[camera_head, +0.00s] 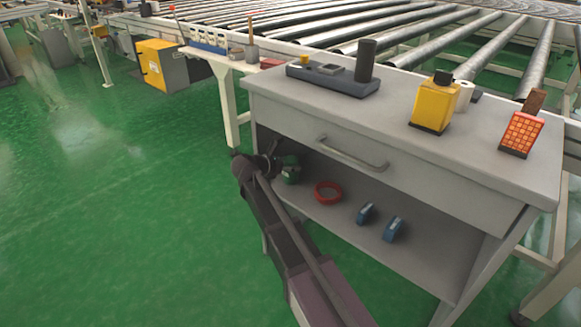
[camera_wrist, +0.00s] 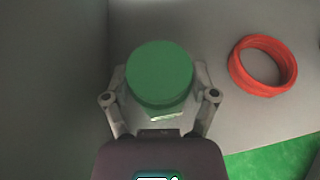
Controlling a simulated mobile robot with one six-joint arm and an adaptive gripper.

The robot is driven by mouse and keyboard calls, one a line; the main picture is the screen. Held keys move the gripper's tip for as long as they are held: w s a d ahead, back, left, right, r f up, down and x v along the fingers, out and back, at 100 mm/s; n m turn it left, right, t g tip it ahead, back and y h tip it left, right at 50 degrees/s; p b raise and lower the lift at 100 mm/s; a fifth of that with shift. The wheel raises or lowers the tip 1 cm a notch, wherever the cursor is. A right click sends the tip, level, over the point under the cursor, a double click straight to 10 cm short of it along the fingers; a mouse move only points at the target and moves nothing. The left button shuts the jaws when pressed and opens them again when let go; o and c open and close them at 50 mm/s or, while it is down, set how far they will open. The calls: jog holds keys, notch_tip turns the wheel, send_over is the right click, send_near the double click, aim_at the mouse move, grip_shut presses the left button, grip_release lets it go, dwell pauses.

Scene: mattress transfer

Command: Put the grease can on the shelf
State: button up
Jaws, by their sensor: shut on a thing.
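The grease can, green with a round lid, shows large in the wrist view (camera_wrist: 159,76) and small in the head view (camera_head: 291,170). My gripper (camera_wrist: 160,100) has one finger on each side of the can and is shut on it. In the head view my gripper (camera_head: 276,165) reaches in at the left end of the workbench's lower shelf (camera_head: 340,216). The can is upright at the shelf's left end. I cannot tell whether its base touches the shelf, as the can's lid and my gripper hide it.
A red ring-shaped roll (camera_head: 328,192) lies to the right of the can. Two small blue items (camera_head: 393,229) are farther right on the shelf. The drawer front and handle (camera_head: 352,154) are above. A yellow container (camera_head: 433,103) stands on the benchtop. Green floor is open at left.

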jog(key=shift+f, duration=0.2)
jog(key=o, duration=1.2)
jog(key=shift+r, duration=0.1)
jog(key=shift+r, duration=0.15)
jog(key=shift+s+a+r, duration=0.1)
jog(key=p+v, duration=0.4)
jog(key=v, duration=0.7)
jog(key=shift+s+a+p, duration=0.2)
jog(key=shift+s+p, duration=0.05)
jog(key=shift+p, duration=0.1)
jog(key=shift+r, duration=0.1)
